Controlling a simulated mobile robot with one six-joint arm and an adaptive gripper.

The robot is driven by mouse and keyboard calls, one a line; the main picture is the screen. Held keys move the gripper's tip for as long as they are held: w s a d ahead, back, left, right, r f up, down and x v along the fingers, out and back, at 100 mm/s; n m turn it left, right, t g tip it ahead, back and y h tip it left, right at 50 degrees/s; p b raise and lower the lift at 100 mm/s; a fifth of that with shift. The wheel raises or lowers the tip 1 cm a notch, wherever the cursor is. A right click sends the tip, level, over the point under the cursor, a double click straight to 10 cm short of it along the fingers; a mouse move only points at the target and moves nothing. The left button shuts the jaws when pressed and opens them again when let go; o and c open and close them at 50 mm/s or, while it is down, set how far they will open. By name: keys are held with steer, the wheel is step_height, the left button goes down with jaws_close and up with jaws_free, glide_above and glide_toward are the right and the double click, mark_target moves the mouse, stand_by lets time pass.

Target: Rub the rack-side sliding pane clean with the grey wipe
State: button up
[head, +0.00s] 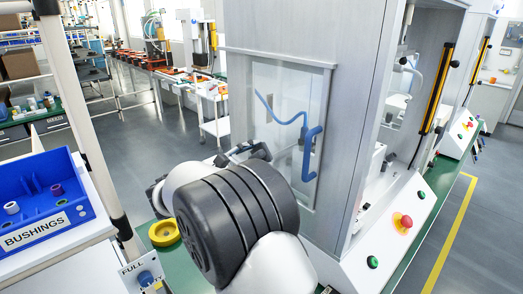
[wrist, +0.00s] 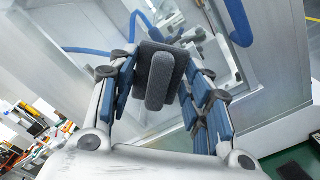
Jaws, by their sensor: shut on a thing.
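The rack-side sliding pane (head: 290,85) is a clear panel in the side of the grey press cabinet, with a blue handle (head: 312,150) near its right edge. The handle also shows at the top of the wrist view (wrist: 236,22). My gripper (head: 250,153) is in front of the pane's lower left, partly hidden by my arm. In the wrist view, my gripper (wrist: 160,72) is shut on the grey wipe (wrist: 160,80), a dark grey padded block between the blue-padded fingers. The wipe faces the pane; I cannot tell whether it touches. No clear smudge shows on the pane.
A blue hose (head: 265,105) shows through the pane. A blue bushings bin (head: 80,208) stands on the left rack. A yellow round item (head: 163,233) is on the green bench. A panel with a red button (head: 406,221) is at the cabinet's front. Open floor lies behind, left.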

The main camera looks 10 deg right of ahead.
mark_target(285, 147)
steer(key=shift+w+d, duration=0.1)
steer(key=shift+f+b+x, duration=0.1)
steer(key=shift+f+x, duration=0.15)
steer(key=shift+x, duration=0.75)
steer(key=shift+f+b+x, duration=0.15)
steer(key=shift+f+x, duration=0.05)
steer(key=shift+x, duration=0.8)
steer(key=shift+f+b+x, duration=0.1)
steer(key=shift+f+x, duration=0.15)
steer(key=shift+x, duration=0.75)
steer(key=shift+w+d, duration=0.2)
steer(key=shift+d, duration=0.05)
steer(key=shift+x, duration=1)
steer(key=shift+w+a+p, duration=0.45)
steer(key=shift+w+a, duration=0.05)
steer(key=shift+w, duration=0.2)
steer(key=shift+w+a+p, duration=0.4)
steer(key=shift+w+a, duration=0.15)
steer(key=shift+w, duration=0.15)
steer(key=shift+w+a, duration=0.1)
steer(key=shift+w, duration=0.15)
steer(key=shift+s+d+b, duration=0.5)
steer(key=shift+s+d, duration=0.15)
steer(key=shift+s, duration=0.15)
steer(key=shift+s+d+b, duration=0.5)
steer(key=shift+s+d, duration=0.1)
steer(key=shift+s, duration=0.2)
